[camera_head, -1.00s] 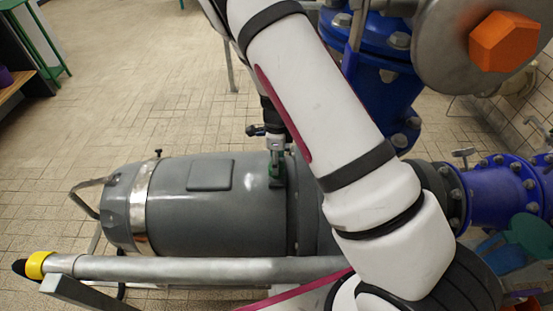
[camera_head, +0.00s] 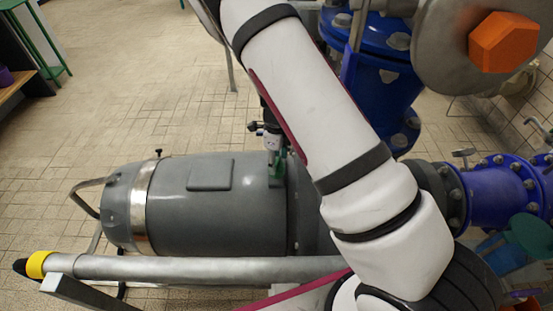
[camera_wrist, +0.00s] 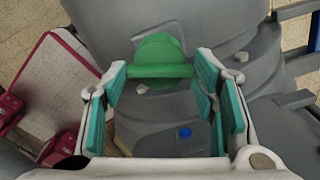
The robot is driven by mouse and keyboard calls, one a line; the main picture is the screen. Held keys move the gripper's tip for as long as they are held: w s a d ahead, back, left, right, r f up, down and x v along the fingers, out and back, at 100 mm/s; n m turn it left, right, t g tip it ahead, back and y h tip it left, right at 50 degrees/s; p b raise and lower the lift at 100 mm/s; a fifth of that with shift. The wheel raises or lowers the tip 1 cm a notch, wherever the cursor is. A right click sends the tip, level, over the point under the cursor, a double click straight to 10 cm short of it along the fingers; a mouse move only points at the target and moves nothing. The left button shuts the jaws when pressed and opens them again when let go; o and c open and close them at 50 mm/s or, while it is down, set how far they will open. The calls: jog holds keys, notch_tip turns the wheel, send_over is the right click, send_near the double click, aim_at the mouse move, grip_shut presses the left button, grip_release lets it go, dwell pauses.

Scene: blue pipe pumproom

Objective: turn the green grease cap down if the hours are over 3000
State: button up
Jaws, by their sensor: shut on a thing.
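The green grease cap (camera_wrist: 160,62) sits on top of the grey motor-like housing (camera_head: 215,210). In the wrist view the cap is round with a raised bar across it. My gripper (camera_wrist: 161,71) has its teal-padded fingers on either side of the cap, shut on the ends of the bar. In the head view my gripper (camera_head: 275,168) stands above the housing, with the green cap partly hidden at its tips. No hours reading can be made out in either view.
A grey rail (camera_head: 200,268) with a yellow collar (camera_head: 37,264) runs in front of the housing. Blue pipework (camera_head: 385,95) and a grey disc with an orange hexagonal knob (camera_head: 502,42) stand at the right. A white panel with a dark pink edge (camera_wrist: 55,80) lies left in the wrist view.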

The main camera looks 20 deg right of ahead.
aim_at(276, 163)
jog(key=o, duration=1.2)
jog(key=shift+c, duration=0.2)
notch_tip(276, 163, up, 12)
